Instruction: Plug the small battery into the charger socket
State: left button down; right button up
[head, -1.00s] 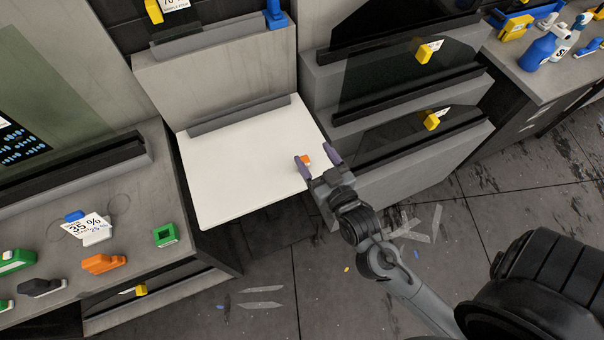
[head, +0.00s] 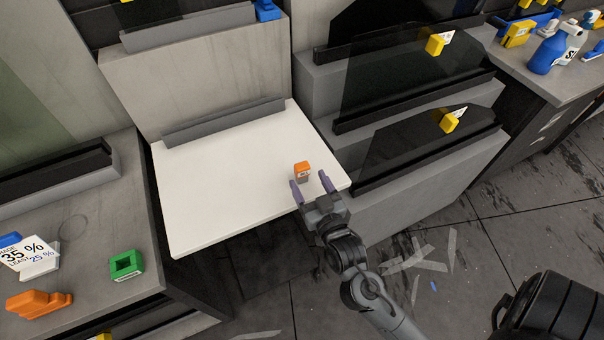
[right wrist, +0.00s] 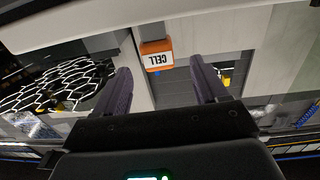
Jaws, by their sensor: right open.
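The small battery (head: 302,172) is an orange and grey block standing on the white tabletop, near its right front edge. In the right wrist view the battery (right wrist: 156,55) shows a "CELL" label and lies beyond and between the fingertips. My right gripper (head: 310,180) is open and empty, with its two purple fingers pointing at the battery from the front edge. The right gripper (right wrist: 160,75) also shows open in the wrist view. A green block with a square opening (head: 126,265), possibly the charger socket, sits on the grey counter at left. My left gripper is out of view.
The white tabletop (head: 210,200) is otherwise clear, with a grey bar (head: 225,122) along its back. Dark tinted panes (head: 400,140) stand in racks at right. An orange tool (head: 38,303) and a sign (head: 25,253) are on the left counter.

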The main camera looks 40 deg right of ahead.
aim_at(300, 163)
jog(key=shift+r+b+x, duration=0.15)
jog(key=shift+b+x, duration=0.2)
jog(key=shift+x, duration=1.5)
jog(key=shift+r+b+x, duration=0.1)
jog(key=shift+b+x, duration=0.25)
jog(key=shift+x, duration=1.55)
jog(key=shift+d, duration=0.1)
jog(key=shift+s, duration=0.1)
jog(key=shift+c, duration=0.3)
jog(key=c, duration=1)
jog(key=shift+r, duration=0.1)
jog(key=shift+c, duration=0.2)
